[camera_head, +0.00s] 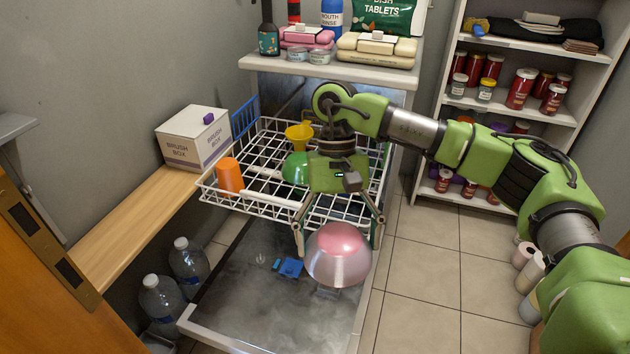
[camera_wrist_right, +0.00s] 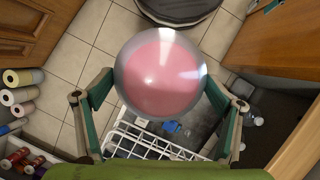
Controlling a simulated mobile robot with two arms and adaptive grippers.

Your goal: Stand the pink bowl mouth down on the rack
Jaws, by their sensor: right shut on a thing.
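The pink bowl (camera_head: 338,258) is held by my right gripper (camera_head: 338,232), whose two fingers sit at its left and right sides. It hangs in front of the front right edge of the white wire rack (camera_head: 262,208), over the open dishwasher door. In the right wrist view the bowl (camera_wrist_right: 160,78) is a round pink face with a grey, glossy border, between my fingers (camera_wrist_right: 158,92). I cannot tell for certain which way its mouth points. The rack also shows below it in that view (camera_wrist_right: 150,145). My left gripper is not in view.
The rack carries an orange cup (camera_head: 230,176), a green item (camera_head: 296,168) and a yellow item (camera_head: 300,132). Blue pieces (camera_head: 290,267) lie on the lowered door (camera_head: 235,305). A wooden bench (camera_head: 135,215) with a white box (camera_head: 193,138) stands left; shelves (camera_head: 535,115) stand right.

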